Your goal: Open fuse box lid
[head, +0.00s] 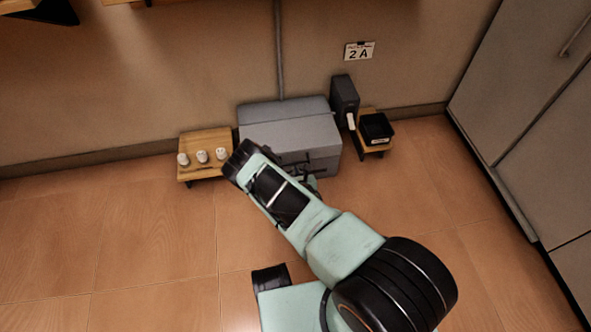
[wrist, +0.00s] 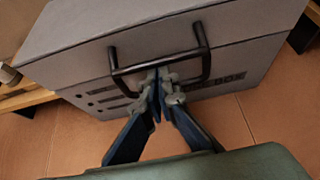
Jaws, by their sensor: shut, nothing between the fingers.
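The fuse box (head: 297,134) is a grey box on the floor against the wall. Its lid (head: 285,112) looks closed in the head view, where my arm covers part of the front. In the wrist view the fuse box (wrist: 85,80) shows a seam under the lid (wrist: 190,25) and a black U-shaped handle (wrist: 203,36) on the front. My gripper (wrist: 160,78) is shut and empty, its tips at the handle's lower bar; I cannot tell whether they touch it. In the head view my gripper is mostly hidden behind my arm.
A low wooden stand (head: 200,142) with white knobs (head: 202,156) is left of the box. A dark upright case (head: 344,97) and a black tray (head: 376,130) on a small stand are to the right. Grey cabinets (head: 530,90) stand far right. The floor in front is clear.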

